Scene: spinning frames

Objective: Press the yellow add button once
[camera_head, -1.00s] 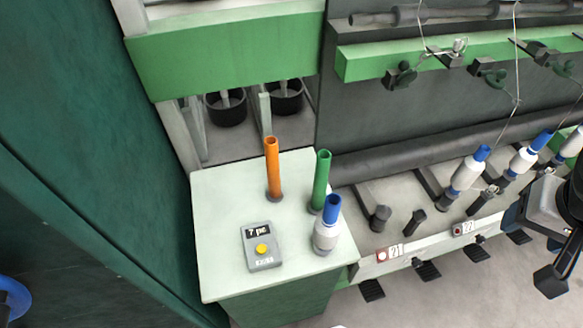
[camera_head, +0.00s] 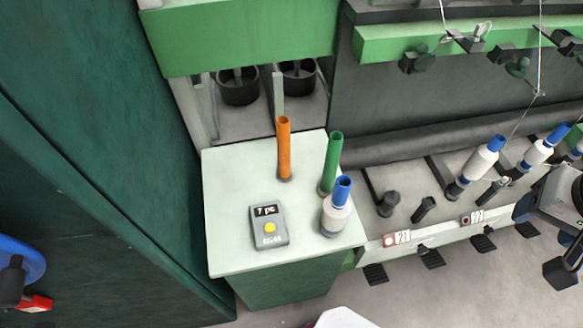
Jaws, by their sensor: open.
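The yellow button (camera_head: 269,228) is on a small grey counter box (camera_head: 268,241) lying on the pale top of a cabinet (camera_head: 228,181). The box has a dark display above the button that seems to read "7 pc". My gripper (camera_head: 543,241) is at the right edge, partly cut off by the frame. Its dark fingers are apart and nothing shows between them. It is far to the right of the button, and not touching the box. Nothing covers the button.
An orange tube (camera_head: 284,148), a green tube (camera_head: 331,162) and a white bobbin with a blue tube (camera_head: 336,211) stand behind and right of the box. Spinning-frame spindles with bobbins (camera_head: 482,161) line the right. A green wall (camera_head: 80,150) is at left.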

